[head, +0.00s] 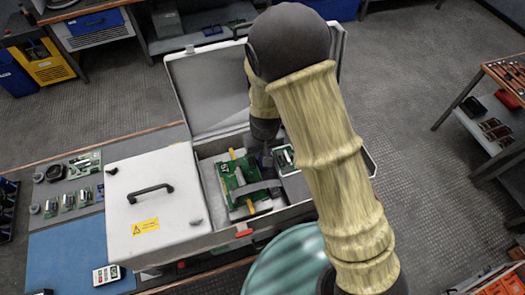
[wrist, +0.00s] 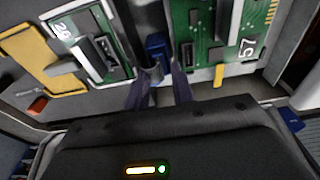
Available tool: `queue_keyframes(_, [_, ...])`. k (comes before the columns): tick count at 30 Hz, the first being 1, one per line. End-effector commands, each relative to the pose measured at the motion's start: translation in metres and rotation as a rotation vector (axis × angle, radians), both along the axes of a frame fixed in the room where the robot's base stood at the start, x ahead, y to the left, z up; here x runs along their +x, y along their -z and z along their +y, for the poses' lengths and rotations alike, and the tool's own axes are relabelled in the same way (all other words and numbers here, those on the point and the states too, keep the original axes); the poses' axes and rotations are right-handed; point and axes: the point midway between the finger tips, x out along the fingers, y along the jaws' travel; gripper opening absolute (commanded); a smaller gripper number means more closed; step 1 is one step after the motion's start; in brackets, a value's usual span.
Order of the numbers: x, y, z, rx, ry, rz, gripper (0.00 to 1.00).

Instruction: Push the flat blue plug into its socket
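The flat blue plug (wrist: 157,46) shows in the wrist view just beyond my fingertips, in the gap between two boards. My gripper (wrist: 160,74) has its two dark fingers on either side of the plug's near end; I cannot tell if they touch it. In the head view my gripper (head: 265,154) points down into the open case, and the plug is not clear there. A board marked 57 (wrist: 221,40) is to the right of the plug in the wrist view. A board marked 26 (wrist: 103,45), with a dark connector, is to its left. I cannot tell which socket is the plug's.
The grey case (head: 212,95) stands with its lid up around my gripper. It holds a green board (head: 228,175) with a grey band (head: 257,189) across it. A white panel with a handle (head: 150,215) is to the left. My arm hides the case's right part.

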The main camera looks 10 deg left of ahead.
Motion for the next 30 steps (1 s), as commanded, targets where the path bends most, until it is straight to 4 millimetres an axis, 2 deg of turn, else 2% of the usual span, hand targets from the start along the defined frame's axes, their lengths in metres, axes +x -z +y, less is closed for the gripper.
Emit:
queue_keyframes(4, [0.0011, 0.0094, 0.0003, 0.000, 0.001, 0.000, 0.25])
queue_keyframes(12, [0.0011, 0.0106, 0.0008, 0.001, 0.000, -0.001, 0.25])
queue_keyframes(16, [0.0012, 0.0105, 0.0007, 0.001, 0.000, -0.001, 0.01])
queue_keyframes(17, [0.0011, 0.0105, 0.0006, 0.001, 0.000, -0.001, 0.00])
queue_keyframes(21, [0.0011, 0.0104, 0.0006, 0.001, 0.001, -0.001, 0.00])
queue_keyframes(22, [0.0011, 0.0104, 0.0006, 0.001, 0.001, -0.001, 0.06])
queue_keyframes(23, [0.0011, 0.0104, 0.0006, 0.001, 0.001, -0.001, 0.01])
queue_keyframes(30, [0.0011, 0.0103, 0.0006, 0.001, 0.001, -0.001, 0.00])
